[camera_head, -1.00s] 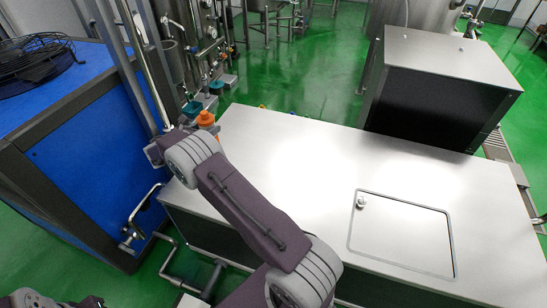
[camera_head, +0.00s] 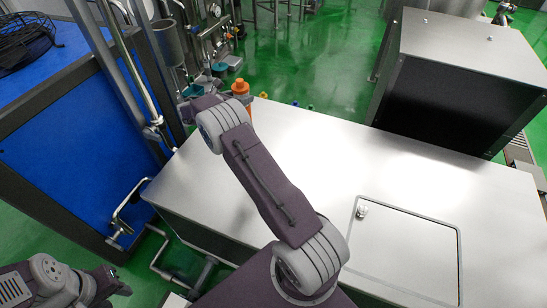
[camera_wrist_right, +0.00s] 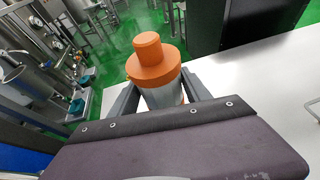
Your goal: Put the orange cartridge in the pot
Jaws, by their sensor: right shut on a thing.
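The orange cartridge (camera_head: 240,87) has an orange stepped cap and a grey body, which shows in the right wrist view (camera_wrist_right: 151,62). My right gripper (camera_wrist_right: 160,93) is shut around its grey body and holds it upright, cap up. In the head view the cartridge shows just behind my right wrist, near the table's far left corner. My wrist hides the fingers there. A grey open-topped cylinder (camera_head: 168,43) stands at the upper left; I cannot tell if it is the pot. My left gripper (camera_head: 118,286) is at the lower left, its jaws unclear.
The white table (camera_head: 330,165) is mostly bare, with a hatch (camera_head: 410,240) at its right. A dark box with a steel top (camera_head: 455,48) stands behind it. A blue cabinet (camera_head: 75,140) and pipes stand at the left. Small coloured caps (camera_head: 264,96) show at the table's far edge.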

